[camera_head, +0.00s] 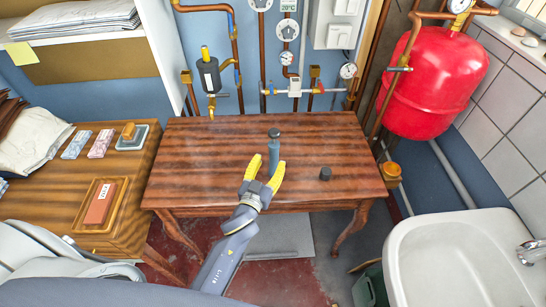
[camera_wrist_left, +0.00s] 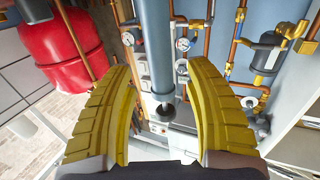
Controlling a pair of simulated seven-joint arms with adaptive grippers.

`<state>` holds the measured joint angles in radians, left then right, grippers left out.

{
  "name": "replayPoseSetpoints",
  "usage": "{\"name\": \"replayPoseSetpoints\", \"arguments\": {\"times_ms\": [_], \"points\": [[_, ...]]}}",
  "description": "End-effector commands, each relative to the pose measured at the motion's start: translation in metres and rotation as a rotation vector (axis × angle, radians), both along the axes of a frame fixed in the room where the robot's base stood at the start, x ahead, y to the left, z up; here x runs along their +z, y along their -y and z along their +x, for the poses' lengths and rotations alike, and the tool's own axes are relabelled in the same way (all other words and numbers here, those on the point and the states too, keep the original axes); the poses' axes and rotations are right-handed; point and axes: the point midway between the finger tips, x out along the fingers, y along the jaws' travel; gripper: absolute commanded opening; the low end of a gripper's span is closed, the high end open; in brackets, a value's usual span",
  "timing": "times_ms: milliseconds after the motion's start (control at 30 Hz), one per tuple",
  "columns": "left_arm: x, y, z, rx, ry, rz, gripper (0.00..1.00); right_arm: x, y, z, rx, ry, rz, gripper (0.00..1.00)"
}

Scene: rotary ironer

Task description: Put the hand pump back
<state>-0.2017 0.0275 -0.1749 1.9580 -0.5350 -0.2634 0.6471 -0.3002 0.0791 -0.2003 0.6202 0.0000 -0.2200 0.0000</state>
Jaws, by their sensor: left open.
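A blue-grey cylinder with a dark top, which I take for the hand pump (camera_head: 274,148), stands upright on the wooden table (camera_head: 200,155). My left gripper (camera_head: 265,172) is open at the pump's near side, its yellow fingers pointing toward it. In the left wrist view the pump (camera_wrist_left: 157,45) shows between the two fingers of the left gripper (camera_wrist_left: 163,85), with a gap on each side. That view is upside down, so the pump's dark end shows low in it. I cannot tell how deep the pump sits between the fingers. My right gripper is not in view.
A small dark round piece (camera_head: 325,174) lies on the table to the right. Copper pipes and gauges (camera_head: 287,57) line the back wall. A red tank (camera_head: 435,80) and a white sink (camera_head: 470,255) are at right. A side desk (camera_head: 75,185) stands left. Most of the tabletop is clear.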

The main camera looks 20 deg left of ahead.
Motion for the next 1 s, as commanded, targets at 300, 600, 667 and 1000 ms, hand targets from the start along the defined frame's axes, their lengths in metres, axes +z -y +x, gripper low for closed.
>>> {"name": "replayPoseSetpoints", "arguments": {"times_ms": [300, 600, 667, 1000], "points": [[0.001, -0.003, -0.050, 0.001, 0.002, -0.002, 0.53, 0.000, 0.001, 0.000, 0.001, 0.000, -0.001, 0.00], [0.002, -0.004, -0.072, 0.001, 0.004, -0.001, 0.53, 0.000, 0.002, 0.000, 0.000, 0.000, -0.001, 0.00], [0.002, -0.004, -0.073, 0.001, 0.004, -0.001, 0.53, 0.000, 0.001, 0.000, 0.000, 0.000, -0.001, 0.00], [0.003, -0.004, -0.075, 0.001, 0.005, -0.001, 0.53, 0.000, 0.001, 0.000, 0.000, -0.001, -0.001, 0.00]]}}
